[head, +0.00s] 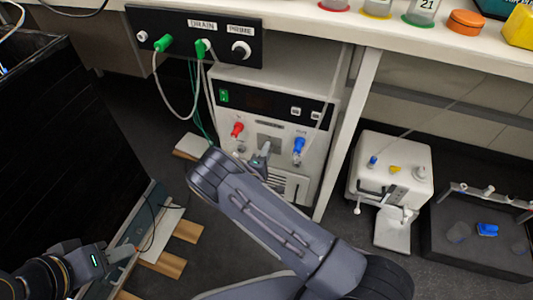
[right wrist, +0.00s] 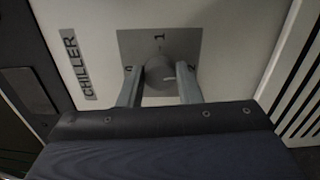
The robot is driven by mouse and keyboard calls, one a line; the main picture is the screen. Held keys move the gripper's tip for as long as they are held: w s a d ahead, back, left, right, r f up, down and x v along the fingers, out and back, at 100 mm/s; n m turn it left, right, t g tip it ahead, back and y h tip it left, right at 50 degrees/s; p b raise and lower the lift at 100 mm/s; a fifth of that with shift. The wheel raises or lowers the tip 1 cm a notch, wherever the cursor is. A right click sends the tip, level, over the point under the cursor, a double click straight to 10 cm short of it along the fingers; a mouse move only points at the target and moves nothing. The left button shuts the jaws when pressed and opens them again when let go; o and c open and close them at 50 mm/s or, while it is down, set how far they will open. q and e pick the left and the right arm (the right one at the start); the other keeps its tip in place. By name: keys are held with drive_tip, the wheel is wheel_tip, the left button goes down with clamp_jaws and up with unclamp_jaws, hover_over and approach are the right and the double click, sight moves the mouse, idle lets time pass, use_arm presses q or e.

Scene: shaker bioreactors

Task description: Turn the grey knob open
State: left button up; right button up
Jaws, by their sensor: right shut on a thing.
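The grey knob (right wrist: 159,73) shows in the right wrist view on a grey plate (right wrist: 160,42) beside the label CHILLER. A 1 is marked above the knob and other marks lie at its sides; I cannot tell which way it points. My right gripper (right wrist: 160,82) has a finger on each side of the knob and is shut on it. In the head view the right gripper (head: 263,153) reaches the lower front of the white chiller box (head: 273,82), hiding the knob. My left gripper (head: 120,253) is at the lower left, away from the chiller; its jaws are too small to read.
A red fitting (head: 237,130) and a blue fitting (head: 299,146) flank the plate. A black panel (head: 190,37) with green plugs and hanging hoses is above. A table leg (head: 348,130) stands right of the chiller, and a white device (head: 391,178) is beyond it.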

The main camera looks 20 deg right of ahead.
drive_tip(key=shift+m, duration=0.5)
drive_tip(key=o, duration=1)
drive_tip(key=shift+c, duration=0.2)
drive_tip(key=p+v, duration=0.1)
drive_tip(key=v, duration=0.6)
drive_tip(key=shift+s+a+p, duration=0.25)
drive_tip(key=shift+s+p, duration=0.1)
